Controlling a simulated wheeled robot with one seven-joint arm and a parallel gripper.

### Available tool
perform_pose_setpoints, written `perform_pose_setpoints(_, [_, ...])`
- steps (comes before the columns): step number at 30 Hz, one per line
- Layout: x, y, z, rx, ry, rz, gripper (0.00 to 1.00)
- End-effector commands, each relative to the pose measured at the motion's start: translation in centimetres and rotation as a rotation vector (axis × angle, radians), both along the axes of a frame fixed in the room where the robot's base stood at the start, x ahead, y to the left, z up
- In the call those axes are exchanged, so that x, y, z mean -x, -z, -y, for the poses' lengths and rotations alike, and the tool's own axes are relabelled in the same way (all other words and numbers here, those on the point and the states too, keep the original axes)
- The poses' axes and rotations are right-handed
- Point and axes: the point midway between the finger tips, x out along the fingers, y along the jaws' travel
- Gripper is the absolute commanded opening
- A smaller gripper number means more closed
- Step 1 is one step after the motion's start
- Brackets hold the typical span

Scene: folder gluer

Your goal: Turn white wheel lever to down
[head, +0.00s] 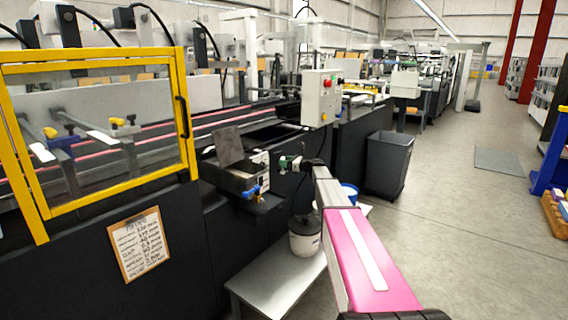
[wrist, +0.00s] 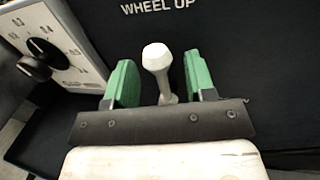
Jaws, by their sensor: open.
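The white wheel lever (wrist: 157,58) has a faceted knob on a short stem. In the wrist view it stands below the "WHEEL UP" lettering on a black panel, with its knob toward the lettering. My gripper (wrist: 161,80) is open, with one green finger pad on each side of the lever. Gaps show between the lever and both pads. The foot of the stem is partly hidden by my gripper's dark bar. In the head view my gripper (head: 291,162) is at the machine's side, and the lever cannot be made out there.
A dial box (wrist: 45,45) with a black knob is left of my gripper. In the head view, a low grey table (head: 262,281) with a white bucket (head: 305,240) stands below my arm. A dark bin (head: 388,163) is to the right.

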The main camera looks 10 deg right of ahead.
Motion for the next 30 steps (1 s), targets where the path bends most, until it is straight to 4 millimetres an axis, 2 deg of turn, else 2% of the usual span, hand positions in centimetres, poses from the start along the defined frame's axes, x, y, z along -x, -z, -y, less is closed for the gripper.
perform_pose_setpoints(11, [-0.39, -0.01, -0.6, 0.0, 0.001, 0.0, 0.5])
perform_pose_setpoints(12, [-0.39, 0.0, -0.6, 0.0, 0.001, 0.0, 0.47])
perform_pose_setpoints(16, [-0.38, 0.0, -0.59, 0.0, 0.0, 0.0, 0.04])
perform_pose_setpoints(17, [-0.38, 0.0, -0.59, 0.0, 0.0, 0.0, 0.0])
perform_pose_setpoints(30, [-0.81, 0.07, -0.15, -0.06, 0.0, -0.059, 0.0])
